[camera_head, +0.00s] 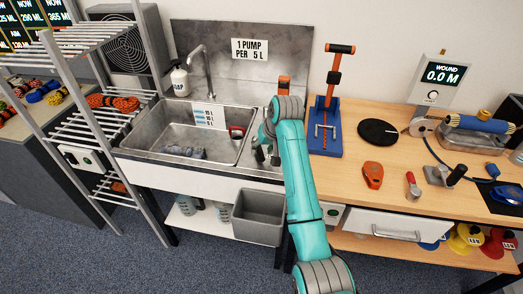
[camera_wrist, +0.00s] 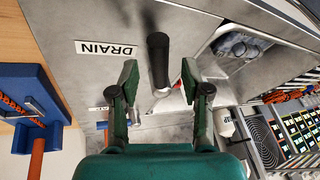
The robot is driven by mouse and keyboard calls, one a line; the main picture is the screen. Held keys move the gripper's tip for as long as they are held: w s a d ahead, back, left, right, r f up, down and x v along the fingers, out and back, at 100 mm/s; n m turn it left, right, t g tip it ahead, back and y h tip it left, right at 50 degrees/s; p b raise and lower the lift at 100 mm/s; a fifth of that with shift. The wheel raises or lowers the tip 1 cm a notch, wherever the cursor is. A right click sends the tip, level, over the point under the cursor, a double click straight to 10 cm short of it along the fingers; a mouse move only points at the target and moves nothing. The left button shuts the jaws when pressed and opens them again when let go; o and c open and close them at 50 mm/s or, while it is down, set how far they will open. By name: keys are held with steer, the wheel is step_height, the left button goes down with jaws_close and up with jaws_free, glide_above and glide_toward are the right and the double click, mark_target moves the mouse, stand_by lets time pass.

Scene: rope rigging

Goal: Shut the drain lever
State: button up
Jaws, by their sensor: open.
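The drain lever (camera_wrist: 158,55) has a black cylindrical handle on a metal stem. It stands out from the steel sink deck, beside a white label reading DRAIN (camera_wrist: 106,48). My gripper (camera_wrist: 160,78) is open in the wrist view, with one green finger on each side of the lever. A gap shows on both sides, so the fingers look apart from the handle. In the head view my gripper (camera_head: 264,150) is low at the right end of the sink (camera_head: 160,118). My arm hides most of the lever there.
A blue stand with an orange-handled lever (camera_head: 327,130) stands on the wooden bench just right of my arm. A faucet (camera_head: 207,75) and soap bottle (camera_head: 180,82) are behind the basin. A wire rack (camera_head: 100,120) stands left.

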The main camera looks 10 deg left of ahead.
steer(key=shift+x, duration=0.75)
steer(key=shift+c, duration=0.2)
jaws_close()
